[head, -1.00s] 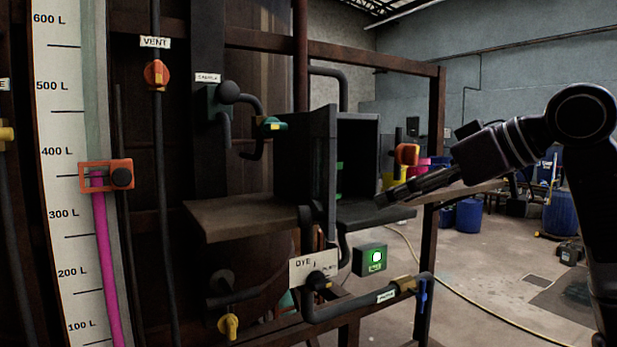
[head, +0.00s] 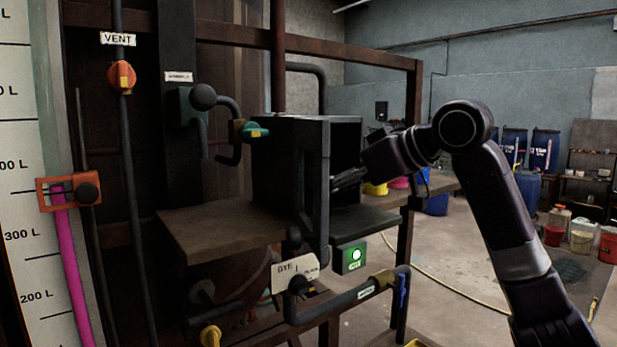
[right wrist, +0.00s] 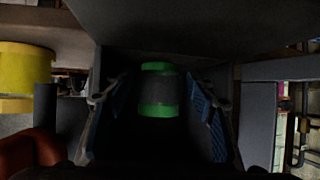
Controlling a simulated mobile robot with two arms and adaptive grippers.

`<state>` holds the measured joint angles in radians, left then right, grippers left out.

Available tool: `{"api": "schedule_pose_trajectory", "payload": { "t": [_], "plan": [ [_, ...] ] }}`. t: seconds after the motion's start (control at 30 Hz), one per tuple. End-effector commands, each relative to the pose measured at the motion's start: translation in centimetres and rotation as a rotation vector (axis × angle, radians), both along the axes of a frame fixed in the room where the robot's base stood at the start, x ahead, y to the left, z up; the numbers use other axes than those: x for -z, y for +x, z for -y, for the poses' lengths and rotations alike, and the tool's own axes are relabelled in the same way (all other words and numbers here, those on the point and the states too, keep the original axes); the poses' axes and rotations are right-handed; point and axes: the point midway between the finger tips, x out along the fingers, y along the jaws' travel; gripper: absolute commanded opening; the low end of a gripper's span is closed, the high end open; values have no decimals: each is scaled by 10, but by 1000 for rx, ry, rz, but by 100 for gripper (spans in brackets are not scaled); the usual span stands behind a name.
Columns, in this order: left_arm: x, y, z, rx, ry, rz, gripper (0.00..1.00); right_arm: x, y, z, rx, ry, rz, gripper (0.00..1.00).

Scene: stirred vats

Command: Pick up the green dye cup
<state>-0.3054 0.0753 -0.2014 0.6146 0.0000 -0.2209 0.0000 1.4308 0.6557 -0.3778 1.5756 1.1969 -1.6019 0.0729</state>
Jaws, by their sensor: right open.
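The green dye cup (right wrist: 160,88) shows in the right wrist view, with a grey middle between green bands at its top and bottom. It stands inside a dark open-fronted box (head: 291,165). My right gripper (head: 347,179) is at the box's open side in the head view. In the right wrist view its two blue-padded fingers (right wrist: 158,105) are spread apart, one to each side of the cup's outline. The cup appears ahead of the fingers and I see no contact. The cup is hidden in the head view. My left gripper is not in view.
The box's walls and top frame the gripper closely. A wooden shelf (head: 205,235) juts out at the left. A green-lit box (head: 350,257) and dye pipe (head: 335,308) are below. A yellow container (right wrist: 25,68) stands outside at left in the wrist view.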

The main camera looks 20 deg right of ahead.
Motion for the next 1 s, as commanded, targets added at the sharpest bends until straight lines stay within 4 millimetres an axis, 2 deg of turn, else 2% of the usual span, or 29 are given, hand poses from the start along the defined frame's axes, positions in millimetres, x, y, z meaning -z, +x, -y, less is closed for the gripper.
{"api": "schedule_pose_trajectory", "payload": {
  "t": [0.1, 0.27, 0.4, 0.7, 1.0],
  "plan": [
    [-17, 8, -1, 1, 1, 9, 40, -5, 16, -11, -4, 0, -4, 52],
    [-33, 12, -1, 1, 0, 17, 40, -4, 38, -24, -2, -1, -3, 52],
    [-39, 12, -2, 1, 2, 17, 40, 3, 43, -26, 0, -1, -2, 52],
    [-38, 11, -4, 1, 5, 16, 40, 6, 44, -27, 0, 0, 1, 50],
    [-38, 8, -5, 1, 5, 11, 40, 5, 44, -27, 0, 0, 1, 17]
  ]
}}
